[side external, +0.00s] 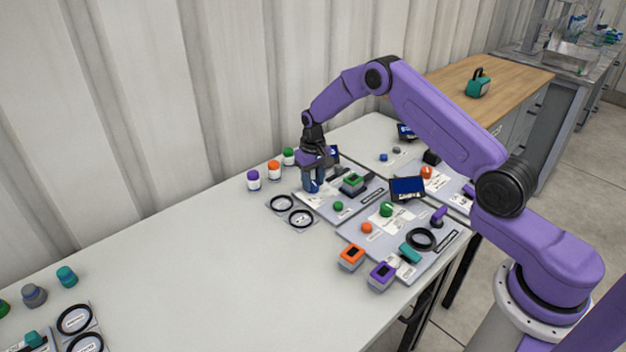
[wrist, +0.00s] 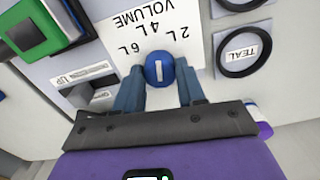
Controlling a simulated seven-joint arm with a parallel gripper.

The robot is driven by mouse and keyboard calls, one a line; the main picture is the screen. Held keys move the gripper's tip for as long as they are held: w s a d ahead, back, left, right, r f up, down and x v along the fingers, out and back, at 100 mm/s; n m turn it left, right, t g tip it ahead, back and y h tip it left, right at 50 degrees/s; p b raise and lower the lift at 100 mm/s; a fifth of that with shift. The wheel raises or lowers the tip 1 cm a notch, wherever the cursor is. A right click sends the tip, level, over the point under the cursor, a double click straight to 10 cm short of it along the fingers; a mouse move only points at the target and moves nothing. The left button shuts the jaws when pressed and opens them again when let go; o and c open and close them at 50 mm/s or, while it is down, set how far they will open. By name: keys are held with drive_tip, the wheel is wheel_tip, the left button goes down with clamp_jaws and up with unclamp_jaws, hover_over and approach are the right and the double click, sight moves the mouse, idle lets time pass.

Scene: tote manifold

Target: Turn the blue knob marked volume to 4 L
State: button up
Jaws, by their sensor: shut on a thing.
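The blue knob (wrist: 159,68) sits on a grey panel beside a white label (wrist: 197,18) reading VOLUME, 2 L, 4 L and 6 L, upside down in the wrist view. A white line on the knob runs nearly upright in the picture, roughly in line with the 4 L print; I cannot tell which end is the pointer. My gripper (wrist: 160,88) is shut on the knob, one finger on each side.
A black ring marked TEAL (wrist: 243,50) lies right. Purple, orange and green capped jars (side external: 274,172) stand behind my gripper. The table's left middle (side external: 190,260) is clear.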

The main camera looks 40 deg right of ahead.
sight(312, 183)
drive_tip(key=shift+n, duration=1)
drive_tip(key=shift+r, duration=0.1)
drive_tip(key=o, duration=1.1)
drive_tip(key=shift+c, duration=0.2)
wheel_tip(312, 183, up, 17)
drive_tip(key=shift+r, duration=0.2)
drive_tip(key=shift+a, duration=0.1)
